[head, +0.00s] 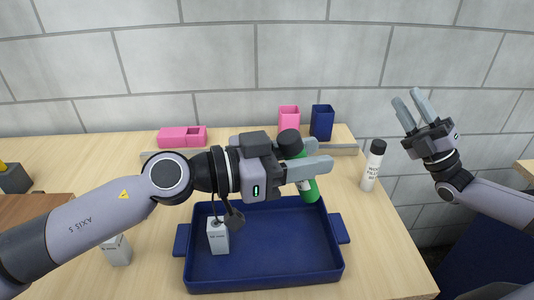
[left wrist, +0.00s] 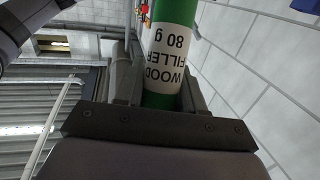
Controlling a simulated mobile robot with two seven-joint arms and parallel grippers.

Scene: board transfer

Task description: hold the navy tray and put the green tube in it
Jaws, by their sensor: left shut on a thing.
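The navy tray (head: 285,283) lies on the table in front of me, with a white box (head: 218,237) standing in its left part. My left gripper (head: 323,170) is shut on the green tube (head: 309,191) and holds it tilted over the tray's far right part, black cap up. The tube's label reads wood filler in the left wrist view (left wrist: 170,60). In the head view the gripper's fingers hide the middle of the tube. My right gripper (head: 412,103) is open and empty, raised off the table's right side, away from the tray.
A white tube (head: 370,172) with a black cap stands right of the tray. Pink (head: 289,117) and navy (head: 322,123) holders stand at the back, near a pink divided box (head: 182,137). Another white box (head: 117,251) stands left of the tray. A grey strip runs behind the tray.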

